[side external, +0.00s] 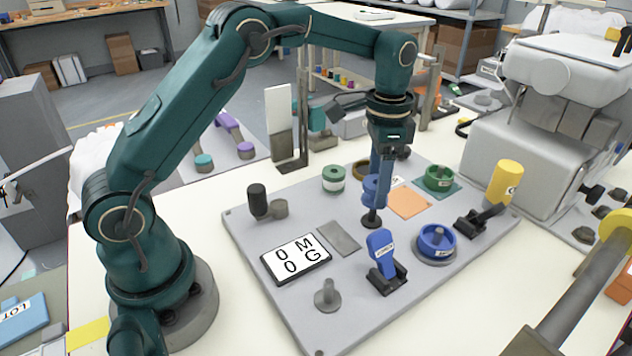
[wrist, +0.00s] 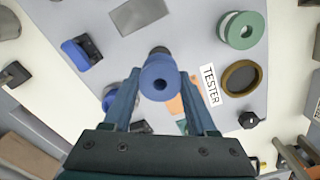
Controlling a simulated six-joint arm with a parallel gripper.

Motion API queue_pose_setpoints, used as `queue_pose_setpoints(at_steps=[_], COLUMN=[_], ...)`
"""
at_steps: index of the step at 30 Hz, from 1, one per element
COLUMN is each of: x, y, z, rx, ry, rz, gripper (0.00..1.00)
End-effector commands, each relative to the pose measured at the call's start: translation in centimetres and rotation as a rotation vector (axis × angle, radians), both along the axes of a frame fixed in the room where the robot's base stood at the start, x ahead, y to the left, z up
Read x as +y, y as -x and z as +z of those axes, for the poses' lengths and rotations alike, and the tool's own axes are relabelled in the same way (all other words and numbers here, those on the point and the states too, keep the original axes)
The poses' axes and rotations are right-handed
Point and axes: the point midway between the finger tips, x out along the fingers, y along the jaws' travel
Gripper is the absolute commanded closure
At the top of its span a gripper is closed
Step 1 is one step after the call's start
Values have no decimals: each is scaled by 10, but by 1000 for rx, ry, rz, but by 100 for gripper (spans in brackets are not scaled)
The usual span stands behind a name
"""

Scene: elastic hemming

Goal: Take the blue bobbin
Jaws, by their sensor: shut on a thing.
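The blue bobbin (side external: 371,190) is between the fingers of my gripper (side external: 381,178) in the side external view. My gripper is shut on it. A dark round-based post (side external: 372,219) stands directly under the bobbin. I cannot tell whether the bobbin is clear of the post.
A grey board holds a blue spool in a round holder (side external: 436,241), a blue-handled clamp (side external: 382,250), a green spool (side external: 334,178), another green piece (side external: 439,177) and a black-and-white display (side external: 296,259). A sewing machine (side external: 545,110) stands behind.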

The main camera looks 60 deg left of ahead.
Motion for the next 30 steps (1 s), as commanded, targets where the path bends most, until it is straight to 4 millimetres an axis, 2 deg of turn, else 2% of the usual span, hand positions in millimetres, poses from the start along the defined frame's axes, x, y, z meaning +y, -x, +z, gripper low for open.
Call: queue_pose_setpoints(at_steps=[15,30], x=[0,3], y=[0,-1], z=[36,43], rx=[-2,-3], ry=[0,-1], rz=[0,8], gripper=[100,100])
